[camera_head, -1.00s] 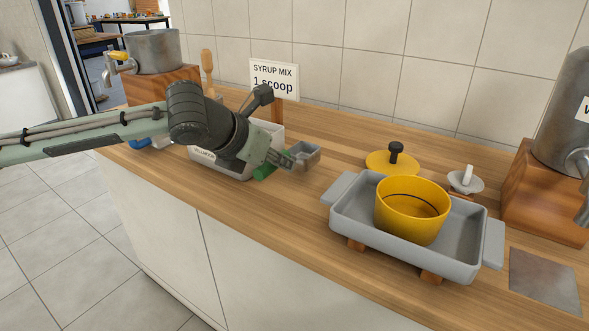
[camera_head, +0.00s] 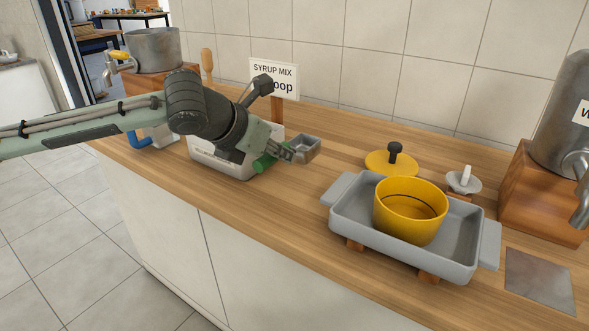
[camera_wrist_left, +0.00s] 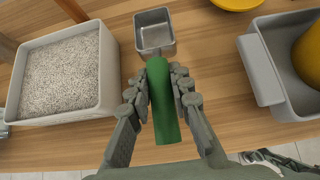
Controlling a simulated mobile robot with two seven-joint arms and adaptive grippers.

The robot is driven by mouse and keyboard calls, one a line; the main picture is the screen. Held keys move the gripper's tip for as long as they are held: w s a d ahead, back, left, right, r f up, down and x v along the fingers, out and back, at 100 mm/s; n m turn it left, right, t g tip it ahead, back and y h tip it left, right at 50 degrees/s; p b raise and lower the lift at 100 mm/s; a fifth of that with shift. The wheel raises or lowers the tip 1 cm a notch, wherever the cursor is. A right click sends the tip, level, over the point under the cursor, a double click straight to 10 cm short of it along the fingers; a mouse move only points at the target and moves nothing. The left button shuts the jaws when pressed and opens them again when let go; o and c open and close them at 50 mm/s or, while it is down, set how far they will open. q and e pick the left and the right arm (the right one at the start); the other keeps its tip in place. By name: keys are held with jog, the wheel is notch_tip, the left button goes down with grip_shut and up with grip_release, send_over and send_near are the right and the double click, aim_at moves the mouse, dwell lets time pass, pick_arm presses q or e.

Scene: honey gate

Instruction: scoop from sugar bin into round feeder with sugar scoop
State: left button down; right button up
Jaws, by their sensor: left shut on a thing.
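My left gripper (camera_head: 278,158) is shut on the green handle of the sugar scoop (camera_wrist_left: 162,100). The scoop's grey square cup (camera_head: 306,148) points away from the gripper, and in the left wrist view the cup (camera_wrist_left: 155,32) looks empty. The sugar bin (camera_wrist_left: 106,78), a pale box full of white grains, is just left of the scoop; in the head view the arm partly hides the bin (camera_head: 225,164). The round feeder (camera_head: 408,212) is a yellow open pot standing in a grey tray (camera_head: 345,215) to the right.
A yellow lid with a black knob (camera_head: 392,162) and a grey lid with a white knob (camera_head: 465,181) lie behind the tray. Metal pots on wooden blocks stand at left (camera_head: 152,52) and right (camera_head: 562,120). A sign (camera_head: 274,75) stands behind the bin. Bare counter lies between scoop and tray.

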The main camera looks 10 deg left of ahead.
pick_arm(q)
jog(key=shift+r, duration=2.1)
jog(key=shift+s, duration=0.1)
